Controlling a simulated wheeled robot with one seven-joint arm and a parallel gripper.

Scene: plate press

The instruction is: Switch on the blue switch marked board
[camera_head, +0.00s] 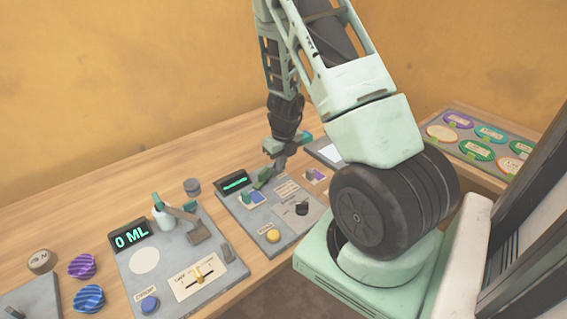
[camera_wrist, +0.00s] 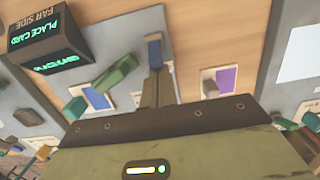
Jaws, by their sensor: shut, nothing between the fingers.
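A dark blue block-shaped control (camera_wrist: 155,48) stands on the grey panel (camera_wrist: 135,25) in the wrist view, directly beyond my fingertips. I cannot tell whether they touch it. My gripper (camera_wrist: 156,80) is shut and empty, low over the panel's far part. In the head view my gripper (camera_head: 281,163) is beside a green lever (camera_head: 262,177). The green lever (camera_wrist: 117,75) also shows in the wrist view, tilted beside a blue plate (camera_wrist: 97,98). No label reading "board" is legible, so I cannot tell which blue part bears it.
A black display (camera_wrist: 50,40) reading "PLACE CARD" stands left of the lever. A purple plate (camera_wrist: 226,80) with a small lever is at right. A black knob (camera_head: 301,208) and yellow button (camera_head: 272,236) are nearer. A "0 ML" panel (camera_head: 145,261) stands at left.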

